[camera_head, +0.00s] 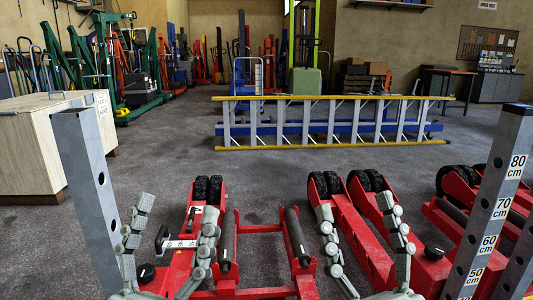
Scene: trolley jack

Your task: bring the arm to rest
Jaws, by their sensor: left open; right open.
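A red trolley jack (262,229) with two black rollers and small black wheels sits on the floor in the lower middle. My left gripper (177,208) is open and empty, its grey jointed fingers pointing up in front of the jack's left side. My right gripper (354,206) is open and empty, its fingers pointing up in front of the red beams on the right. The fingers cover parts of the red frames. I cannot tell whether they touch them.
Grey posts stand at left (88,190) and right, the right post (490,215) marked in centimetres. A wooden crate (25,150) is at left. A yellow-railed ladder (330,147) lies on its side behind the jack. Carpet between them is clear.

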